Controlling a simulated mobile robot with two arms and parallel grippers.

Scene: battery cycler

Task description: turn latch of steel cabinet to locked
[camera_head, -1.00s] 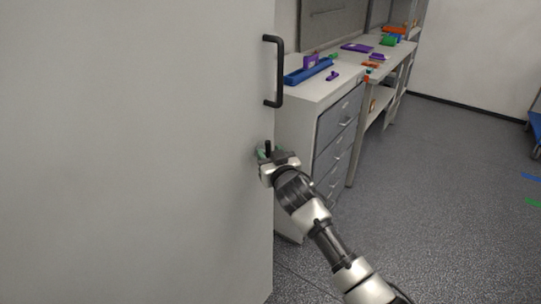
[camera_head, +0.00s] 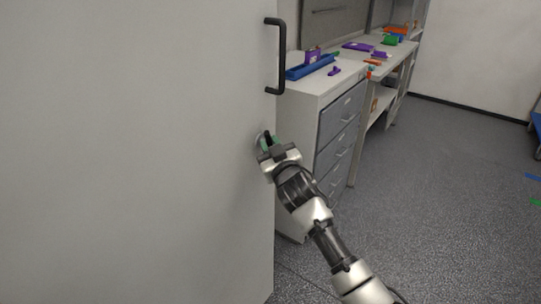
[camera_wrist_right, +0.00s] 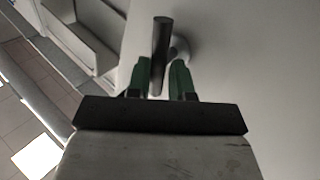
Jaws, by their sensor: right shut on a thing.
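The steel cabinet's pale grey door (camera_head: 130,150) fills the left of the head view. Near its right edge, below the handle, is the latch (camera_head: 260,137), a small round base with a dark bar, mostly hidden by my right gripper (camera_head: 268,143). In the right wrist view the latch (camera_wrist_right: 161,45) is a dark grey bar between the two green fingers of my right gripper (camera_wrist_right: 160,80). The fingers are shut on the bar, which points roughly along the gripper. My left gripper is not in view.
A black bar handle (camera_head: 281,56) stands out from the door above the latch. A white drawer unit (camera_head: 298,135) is close beside the door edge, with a blue tray (camera_head: 310,68) on top. The grey floor (camera_head: 440,190) to the right is clear.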

